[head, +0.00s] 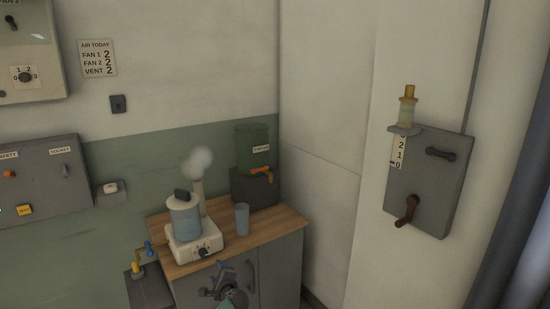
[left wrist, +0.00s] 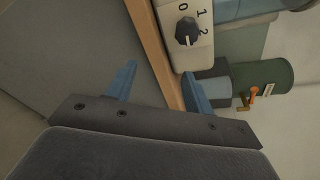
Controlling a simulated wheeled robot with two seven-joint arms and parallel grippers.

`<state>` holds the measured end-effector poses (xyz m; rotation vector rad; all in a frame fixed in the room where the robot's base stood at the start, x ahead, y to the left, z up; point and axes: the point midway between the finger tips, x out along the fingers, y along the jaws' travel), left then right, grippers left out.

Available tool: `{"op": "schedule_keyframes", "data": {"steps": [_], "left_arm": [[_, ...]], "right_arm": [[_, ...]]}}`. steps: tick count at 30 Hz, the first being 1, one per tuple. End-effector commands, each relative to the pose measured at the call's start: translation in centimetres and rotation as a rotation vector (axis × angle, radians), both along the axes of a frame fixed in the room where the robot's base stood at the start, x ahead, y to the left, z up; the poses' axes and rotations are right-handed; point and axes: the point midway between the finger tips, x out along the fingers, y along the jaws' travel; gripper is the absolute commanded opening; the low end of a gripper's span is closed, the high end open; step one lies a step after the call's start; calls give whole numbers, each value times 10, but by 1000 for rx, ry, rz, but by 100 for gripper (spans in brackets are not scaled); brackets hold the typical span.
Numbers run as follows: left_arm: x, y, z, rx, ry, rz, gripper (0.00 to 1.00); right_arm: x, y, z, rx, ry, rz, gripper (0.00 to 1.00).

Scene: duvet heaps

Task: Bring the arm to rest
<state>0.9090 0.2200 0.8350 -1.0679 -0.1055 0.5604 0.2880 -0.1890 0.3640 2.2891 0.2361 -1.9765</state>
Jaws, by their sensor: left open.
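My left gripper (head: 228,284) is low in the head view, in front of the grey cabinet (head: 280,268) and below the wooden worktop's front edge (head: 262,240). In the left wrist view its two blue fingers (left wrist: 160,88) stand apart with nothing held between them. The cabinet front and worktop edge (left wrist: 150,40) lie beyond the fingers. Most of my left arm is hidden. My right gripper does not show.
On the worktop stand a white hotplate (head: 196,243) with a steaming pot (head: 184,222), a grey cup (head: 242,219) and a green dispenser (head: 252,150) with an orange tap. A lever box (head: 430,185) hangs at right. Grey control boxes (head: 40,178) hang at left.

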Motion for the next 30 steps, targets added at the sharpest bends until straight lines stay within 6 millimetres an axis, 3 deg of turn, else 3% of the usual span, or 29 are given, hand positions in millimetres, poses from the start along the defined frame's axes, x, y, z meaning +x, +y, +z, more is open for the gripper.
{"op": "schedule_keyframes", "data": {"steps": [6, 11, 18, 23, 30], "left_arm": [[2, -8, -27, -575, -81, 67, 52], [-29, -18, -86, -995, -66, 188, 52], [-119, -32, -196, -1412, 34, 424, 52], [-193, -38, -263, -1537, 124, 557, 52], [-314, -38, -348, -1604, 240, 730, 52]], "right_arm": [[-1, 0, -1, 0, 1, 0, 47], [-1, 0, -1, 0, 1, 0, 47], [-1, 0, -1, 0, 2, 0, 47], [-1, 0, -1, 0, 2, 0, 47], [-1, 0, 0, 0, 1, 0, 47]]}}
